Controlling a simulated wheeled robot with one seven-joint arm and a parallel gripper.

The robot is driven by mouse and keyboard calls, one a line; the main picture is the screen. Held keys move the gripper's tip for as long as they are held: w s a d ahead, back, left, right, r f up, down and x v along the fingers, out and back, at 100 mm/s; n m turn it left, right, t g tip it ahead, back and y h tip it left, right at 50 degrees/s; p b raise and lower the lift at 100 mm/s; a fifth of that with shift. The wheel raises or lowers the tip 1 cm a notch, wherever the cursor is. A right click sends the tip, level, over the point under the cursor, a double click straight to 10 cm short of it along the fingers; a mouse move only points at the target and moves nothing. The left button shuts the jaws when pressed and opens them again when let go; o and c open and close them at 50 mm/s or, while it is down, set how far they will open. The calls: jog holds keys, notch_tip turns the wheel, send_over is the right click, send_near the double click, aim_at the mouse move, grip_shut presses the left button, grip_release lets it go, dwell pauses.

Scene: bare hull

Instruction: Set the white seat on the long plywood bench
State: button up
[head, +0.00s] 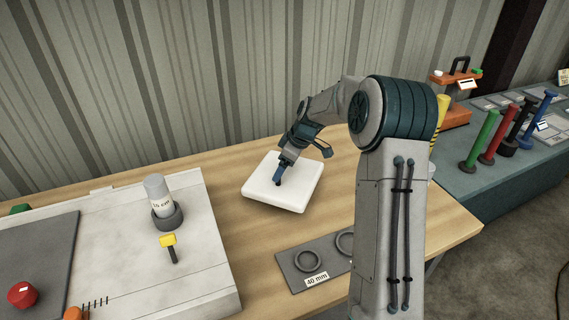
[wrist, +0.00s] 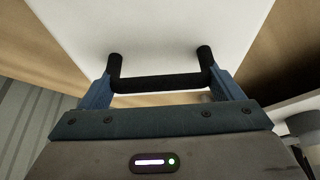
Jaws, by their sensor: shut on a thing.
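The white seat (head: 297,192) is a square slab with a black handle on top. It is over the long plywood bench (head: 455,222), near the middle, left of my arm. My gripper (head: 279,179) is shut on the handle from above. In the wrist view the blue fingers of my gripper (wrist: 163,88) are at the two ends of the black handle bar, and the white seat (wrist: 160,25) fills the upper middle. Wood shows on both sides of it. The seat's underside is hidden, and I cannot tell whether it touches the bench.
A grey plate with rings (head: 285,265), labelled 40 mm, lies in front of the seat. A pale slab (head: 205,260) with a grey cylinder (head: 156,188) and a yellow-headed part (head: 168,241) is at left. Coloured posts (head: 482,140) stand on another table at right. Bare wood surrounds the seat.

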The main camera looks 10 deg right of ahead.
jog(key=shift+f, duration=0.15)
jog(key=shift+f, duration=0.15)
jog(key=o, duration=1.8)
jog(key=shift+o, duration=0.2)
